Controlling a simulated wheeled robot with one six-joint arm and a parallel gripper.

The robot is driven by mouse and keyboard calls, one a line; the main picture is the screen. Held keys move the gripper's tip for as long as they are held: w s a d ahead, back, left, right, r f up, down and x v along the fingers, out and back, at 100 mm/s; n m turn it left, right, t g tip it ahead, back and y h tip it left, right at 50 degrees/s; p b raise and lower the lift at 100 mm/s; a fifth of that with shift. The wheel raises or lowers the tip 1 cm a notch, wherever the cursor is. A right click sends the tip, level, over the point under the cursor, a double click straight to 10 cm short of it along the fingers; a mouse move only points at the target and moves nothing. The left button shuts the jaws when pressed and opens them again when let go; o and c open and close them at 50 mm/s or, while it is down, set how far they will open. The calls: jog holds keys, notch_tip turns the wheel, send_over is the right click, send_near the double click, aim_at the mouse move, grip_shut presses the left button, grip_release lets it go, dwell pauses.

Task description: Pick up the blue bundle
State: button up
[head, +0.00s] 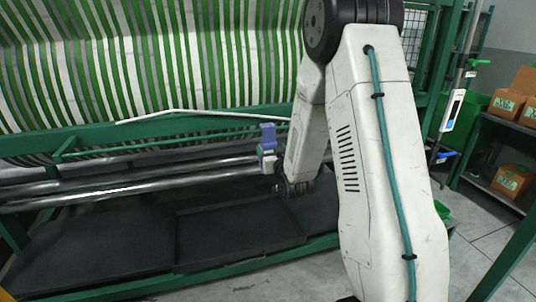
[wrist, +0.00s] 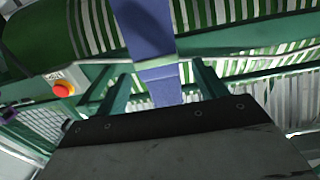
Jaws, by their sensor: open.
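The blue bundle (wrist: 146,28) hangs in the upper middle of the wrist view as a wide blue band, with a lighter, narrower blue-violet length below it. It also shows small and upright in the head view (head: 268,131), in front of the green frame of the machine. My gripper (wrist: 162,78) is open, with one dark green finger on each side of the blue length in the picture. I cannot tell how deep the blue length lies between the fingers, and I see no contact. In the head view my arm hides part of the area to the right.
Green and white striped webbing (head: 170,65) fills the machine behind a green rail (head: 85,137). Metal rollers (head: 130,180) and a dark tray (head: 110,235) lie below. A red button (wrist: 64,89) is at left in the wrist view. Cardboard boxes (head: 505,104) stand on shelves at right.

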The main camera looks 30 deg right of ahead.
aim_at(269, 144)
jog(key=x, duration=0.7)
jog(key=shift+d+f, duration=0.1)
jog(key=shift+f, duration=0.05)
jog(key=c, duration=1.3)
jog(key=shift+o, duration=0.2)
